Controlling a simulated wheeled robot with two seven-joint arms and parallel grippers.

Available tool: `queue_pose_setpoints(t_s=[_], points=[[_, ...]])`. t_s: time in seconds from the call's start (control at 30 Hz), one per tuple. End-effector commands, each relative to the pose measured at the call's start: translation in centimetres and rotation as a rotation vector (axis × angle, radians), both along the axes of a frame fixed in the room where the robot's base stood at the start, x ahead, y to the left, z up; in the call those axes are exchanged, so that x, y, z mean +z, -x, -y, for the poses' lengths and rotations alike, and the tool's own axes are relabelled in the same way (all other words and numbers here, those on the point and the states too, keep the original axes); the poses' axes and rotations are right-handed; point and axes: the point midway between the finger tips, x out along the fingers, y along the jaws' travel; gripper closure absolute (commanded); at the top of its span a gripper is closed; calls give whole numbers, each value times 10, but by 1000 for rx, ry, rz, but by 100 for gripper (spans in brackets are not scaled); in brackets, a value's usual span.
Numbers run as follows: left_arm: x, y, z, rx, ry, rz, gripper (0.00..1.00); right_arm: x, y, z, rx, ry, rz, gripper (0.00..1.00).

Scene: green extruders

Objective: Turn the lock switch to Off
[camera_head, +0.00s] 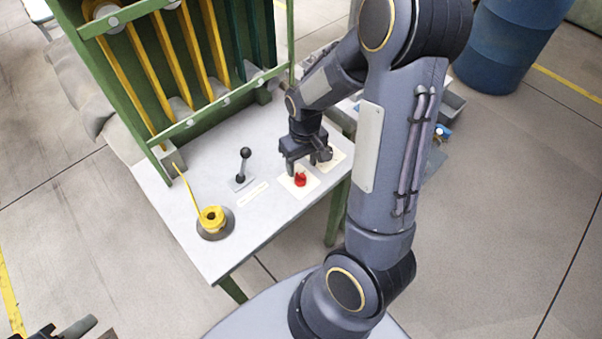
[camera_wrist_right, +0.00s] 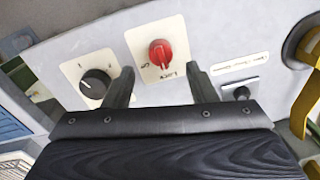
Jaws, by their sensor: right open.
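The lock switch is a red knob (camera_head: 300,179) on a pale square plate on the table top. My right gripper (camera_head: 308,168) is open just above and behind the knob in the head view. In the wrist view its two fingers (camera_wrist_right: 158,82) are spread, with the red knob beyond and between their tips, apart from both. My left gripper (camera_head: 68,332) shows only partly at the bottom left corner, and its jaws cannot be made out.
A black knob (camera_wrist_right: 95,83) on its own plate sits beside the lock switch. A black lever (camera_head: 243,165) and a yellow ring-shaped part (camera_head: 212,218) stand on the table (camera_head: 262,228). A green frame (camera_head: 172,128) with yellow bars rises at the back left.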

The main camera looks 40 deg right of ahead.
Motion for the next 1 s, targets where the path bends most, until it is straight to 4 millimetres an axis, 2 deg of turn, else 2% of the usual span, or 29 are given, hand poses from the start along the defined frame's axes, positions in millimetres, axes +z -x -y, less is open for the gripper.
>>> queue_pose_setpoints(t_s=[0.1,0.3,0.47,0.7,1.0], points=[[-1,0,0,0,0,0,64,-22,1,-1,0,-1,-6,48],[-2,0,0,0,0,0,64,-47,0,-3,-1,-1,-3,48],[-2,0,0,0,0,0,64,-55,0,-3,-1,-1,0,48],[-2,0,0,0,0,0,64,-55,0,-3,-1,-2,0,50],[-2,0,0,0,0,0,64,-55,0,-3,-1,-1,1,89]])
